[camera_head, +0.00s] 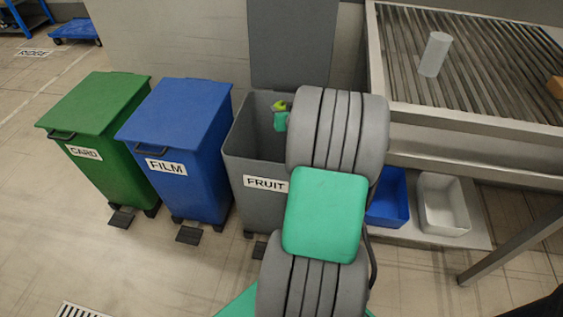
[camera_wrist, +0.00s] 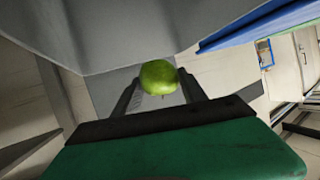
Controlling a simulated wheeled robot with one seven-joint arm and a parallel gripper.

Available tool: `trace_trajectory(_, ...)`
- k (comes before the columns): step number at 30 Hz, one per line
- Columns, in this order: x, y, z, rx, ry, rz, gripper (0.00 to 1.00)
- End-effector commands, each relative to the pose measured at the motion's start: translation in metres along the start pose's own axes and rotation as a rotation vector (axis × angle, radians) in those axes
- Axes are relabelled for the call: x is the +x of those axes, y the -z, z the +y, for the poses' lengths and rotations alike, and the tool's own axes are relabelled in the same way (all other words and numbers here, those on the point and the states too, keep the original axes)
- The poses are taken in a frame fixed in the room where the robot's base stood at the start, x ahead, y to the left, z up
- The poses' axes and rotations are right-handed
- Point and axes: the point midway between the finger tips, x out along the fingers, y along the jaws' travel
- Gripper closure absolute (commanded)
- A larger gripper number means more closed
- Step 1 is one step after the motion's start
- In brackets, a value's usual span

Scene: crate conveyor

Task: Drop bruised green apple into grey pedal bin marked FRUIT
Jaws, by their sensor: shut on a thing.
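The green apple (camera_wrist: 158,77) is between the fingertips of my gripper (camera_wrist: 157,90), which is shut on it. No bruise can be made out on the side that shows. In the head view the apple (camera_head: 277,105) is small and partly hidden by my gripper (camera_head: 280,114). The grey pedal bin marked FRUIT (camera_head: 266,184) stands with its lid (camera_head: 293,45) up. My gripper and the apple appear over its open mouth, though their height against the rim is hard to tell. My arm hides the bin's right side.
A closed blue bin marked FILM (camera_head: 185,110) and a closed green bin marked CARD (camera_head: 98,105) stand to the left. A roller conveyor (camera_head: 440,123) with a pale cylinder (camera_head: 434,54) is at right. A blue tub (camera_head: 392,200) and a white tub (camera_head: 443,205) sit below it.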

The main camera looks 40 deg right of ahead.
Motion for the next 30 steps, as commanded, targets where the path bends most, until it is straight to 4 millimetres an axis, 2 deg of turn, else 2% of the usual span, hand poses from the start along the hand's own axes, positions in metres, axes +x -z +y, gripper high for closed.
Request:
trace_trajectory(3, 0.0, 0.001, 0.0, 0.0, 0.0, 0.001, 0.92)
trace_trajectory(4, 0.0, 0.001, 0.0, 0.0, 0.0, 0.001, 0.49)
trace_trajectory(12, 0.0, 0.001, 0.0, 0.0, 0.0, 0.0, 0.27)
trace_trajectory(22, -0.006, 0.002, 0.0, 0.001, -0.001, -0.001, 0.25)
trace_trajectory(30, -0.058, 0.004, 0.001, 0.001, -0.003, 0.001, 0.25)
